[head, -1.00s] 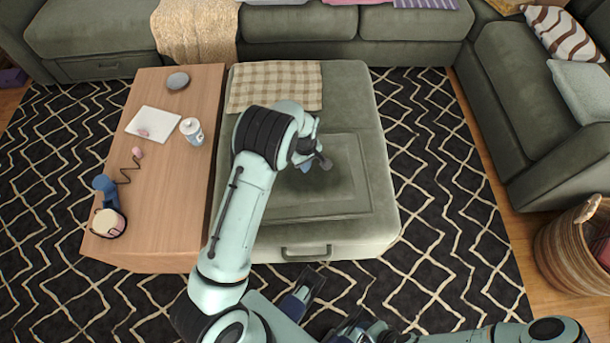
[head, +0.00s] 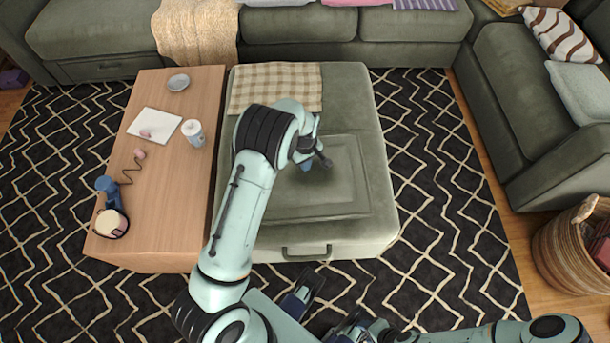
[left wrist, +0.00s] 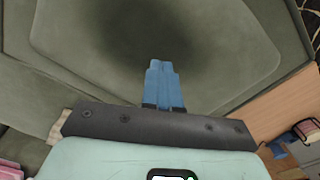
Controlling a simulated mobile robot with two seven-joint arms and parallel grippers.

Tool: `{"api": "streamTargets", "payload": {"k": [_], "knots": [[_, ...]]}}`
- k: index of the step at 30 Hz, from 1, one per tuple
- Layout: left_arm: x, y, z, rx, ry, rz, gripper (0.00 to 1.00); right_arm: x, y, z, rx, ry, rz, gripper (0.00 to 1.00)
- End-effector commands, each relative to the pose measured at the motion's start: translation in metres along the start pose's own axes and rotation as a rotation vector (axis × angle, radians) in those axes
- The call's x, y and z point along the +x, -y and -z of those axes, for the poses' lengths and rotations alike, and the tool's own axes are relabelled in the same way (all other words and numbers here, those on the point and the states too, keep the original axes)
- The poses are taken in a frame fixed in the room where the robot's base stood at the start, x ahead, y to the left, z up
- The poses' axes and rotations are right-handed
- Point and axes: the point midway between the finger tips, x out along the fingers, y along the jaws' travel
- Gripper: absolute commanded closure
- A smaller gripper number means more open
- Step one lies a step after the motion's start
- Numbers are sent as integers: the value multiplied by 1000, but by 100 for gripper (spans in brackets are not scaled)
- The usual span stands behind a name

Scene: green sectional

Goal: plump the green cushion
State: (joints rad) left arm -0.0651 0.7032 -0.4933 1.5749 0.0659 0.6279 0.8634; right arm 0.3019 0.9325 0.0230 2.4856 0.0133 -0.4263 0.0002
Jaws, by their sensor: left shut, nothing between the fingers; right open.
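The green cushion (head: 345,195) lies flat on the green ottoman (head: 383,222), a square with a raised border. My left arm reaches over its left part and hides some of it. My left gripper (head: 306,164) is shut and empty, over the cushion's upper left area. In the left wrist view, its blue fingers (left wrist: 163,85) are together against the cushion's dark, shaded middle (left wrist: 150,30). I cannot tell whether the fingertips touch the fabric. My right gripper (head: 327,305) is open and empty, low in the head view, in front of the ottoman.
A checked blanket (head: 270,87) lies on the ottoman's back left. Green sofas (head: 535,105) stand behind and right; a basket (head: 568,245) is at right.

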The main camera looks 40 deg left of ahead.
Motion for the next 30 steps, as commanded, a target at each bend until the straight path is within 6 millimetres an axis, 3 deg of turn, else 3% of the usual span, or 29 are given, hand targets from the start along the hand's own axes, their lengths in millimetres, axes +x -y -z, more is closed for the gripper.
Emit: {"api": "streamTargets", "payload": {"k": [30], "knots": [[16, 0, 0, -1, 0, 0, 100, 11, -4, 0, 1, 4, -1, 57]]}}
